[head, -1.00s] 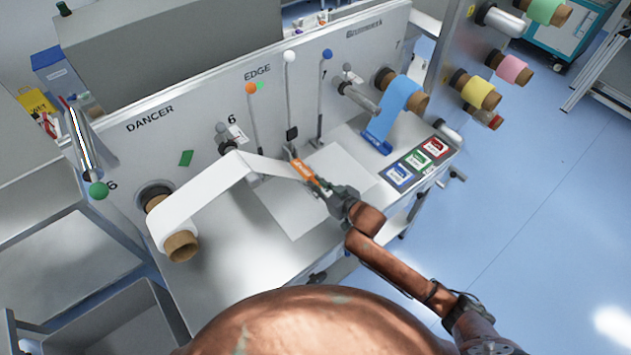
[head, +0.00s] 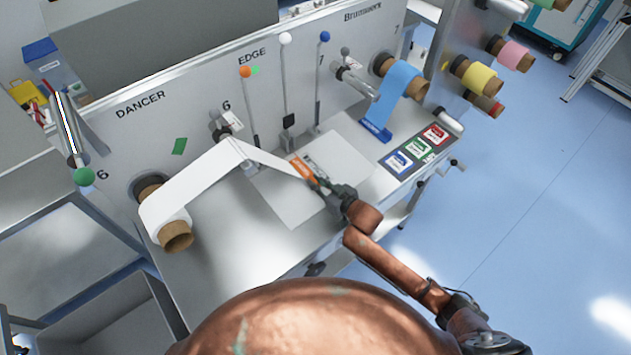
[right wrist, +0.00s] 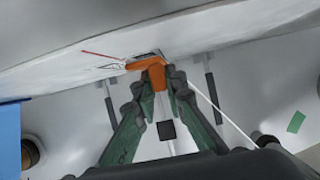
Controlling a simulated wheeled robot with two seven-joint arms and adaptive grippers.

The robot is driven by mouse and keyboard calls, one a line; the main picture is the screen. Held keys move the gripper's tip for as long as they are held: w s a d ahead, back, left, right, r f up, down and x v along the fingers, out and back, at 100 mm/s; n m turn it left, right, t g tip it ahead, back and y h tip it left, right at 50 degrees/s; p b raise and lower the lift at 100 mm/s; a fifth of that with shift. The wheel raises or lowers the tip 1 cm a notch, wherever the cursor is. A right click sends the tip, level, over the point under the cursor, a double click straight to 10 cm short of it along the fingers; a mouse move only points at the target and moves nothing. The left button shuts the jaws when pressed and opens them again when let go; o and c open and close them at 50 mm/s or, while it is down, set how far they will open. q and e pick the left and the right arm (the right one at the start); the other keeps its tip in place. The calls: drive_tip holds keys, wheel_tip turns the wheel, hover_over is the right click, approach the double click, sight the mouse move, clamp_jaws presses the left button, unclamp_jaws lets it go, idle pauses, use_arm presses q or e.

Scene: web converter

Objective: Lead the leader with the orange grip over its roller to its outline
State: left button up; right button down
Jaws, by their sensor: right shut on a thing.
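The white web runs from its roll (head: 165,205) at the left, up over the roller marked 6 (head: 225,130), then down to the right as a narrowing strip (head: 270,160). Its end has an orange grip (head: 301,168). My right gripper (head: 318,186) is shut on the orange grip, above or at the pale sheet on the table (head: 295,205); I cannot tell if it touches. Dark marks show beside the grip on the sheet, partly hidden. In the right wrist view the orange grip (right wrist: 153,72) sits between the green fingers. My left gripper is not in view.
Upright levers with orange (head: 245,72), white (head: 285,38) and blue (head: 325,36) knobs stand behind the grip. A blue web on its roll (head: 400,90) hangs at the right. Colored label cards (head: 418,150) lie at the table's right edge.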

drive_tip(key=shift+f, duration=0.4)
idle(1.2)
drive_tip(key=c, duration=1.9)
unclamp_jaws()
drive_tip(key=shift+r, duration=0.1)
drive_tip(key=shift+s+d, duration=0.1)
drive_tip(key=shift+s, duration=0.05)
drive_tip(key=v, duration=1.1)
drive_tip(key=shift+s+d+r, duration=0.2)
drive_tip(key=shift+s+r, duration=0.05)
